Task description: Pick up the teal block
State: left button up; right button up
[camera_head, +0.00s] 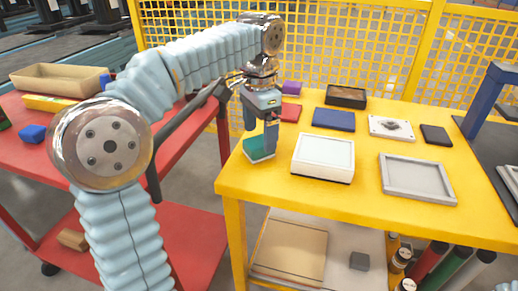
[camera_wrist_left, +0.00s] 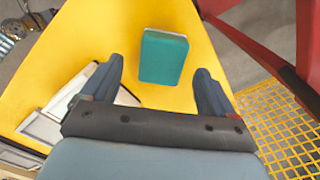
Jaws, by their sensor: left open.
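The teal block (camera_head: 259,148) lies on the yellow table near its left front corner in the head view. In the left wrist view the teal block (camera_wrist_left: 163,57) lies between and beyond my two open fingers, with bare yellow table around it. My left gripper (camera_head: 260,136) points down over the block, open and empty; its fingers partly cover the block in the head view. The gripper also shows in the left wrist view (camera_wrist_left: 160,90), with a gap between each finger and the block. My right gripper is not in view.
A white box (camera_head: 323,157) stands just right of the teal block. A grey tray (camera_head: 417,178), blue panel (camera_head: 334,119) and dark tray (camera_head: 346,96) lie farther right and back. A red cart (camera_head: 178,150) stands left. A yellow mesh fence (camera_head: 340,45) rises behind the table.

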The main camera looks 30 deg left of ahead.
aim_at(259, 141)
pick_arm(q)
notch_tip(259, 141, down, 4)
jog(key=shift+a, duration=0.15)
jog(key=shift+r, duration=0.1)
jog(key=c, duration=1.1)
